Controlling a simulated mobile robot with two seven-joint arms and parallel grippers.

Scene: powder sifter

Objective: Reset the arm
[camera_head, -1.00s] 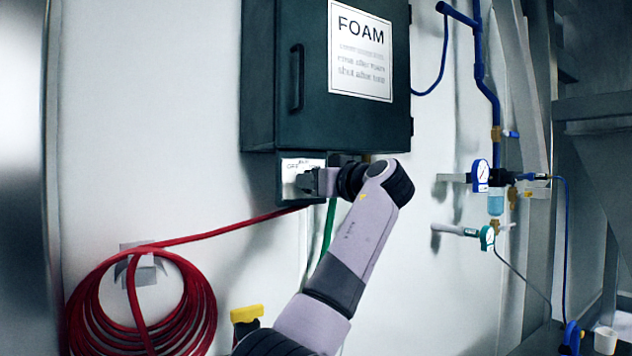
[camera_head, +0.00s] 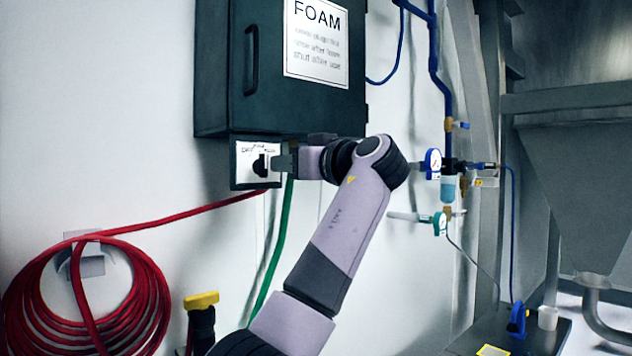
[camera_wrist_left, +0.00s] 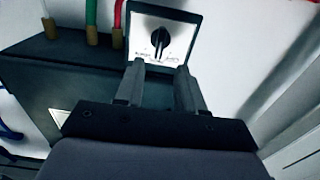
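My left gripper (camera_head: 284,162) is just right of a small white switch panel (camera_head: 246,160) under the dark FOAM cabinet (camera_head: 290,95). The panel carries a black knob (camera_head: 260,165). In the left wrist view the two fingers of my left gripper (camera_wrist_left: 162,80) are apart, with nothing between them. The knob (camera_wrist_left: 160,38) stands beyond the fingertips in that view, clear of them. The knob's pointer looks close to upright there. The panel lettering is too small to read. My right gripper is not in view.
A red hose coil (camera_head: 90,300) hangs at lower left, and a green hose (camera_head: 273,250) drops below the cabinet. Gauges (camera_head: 433,163) and blue pipes are on the wall to the right. A steel hopper (camera_head: 580,190) stands at far right.

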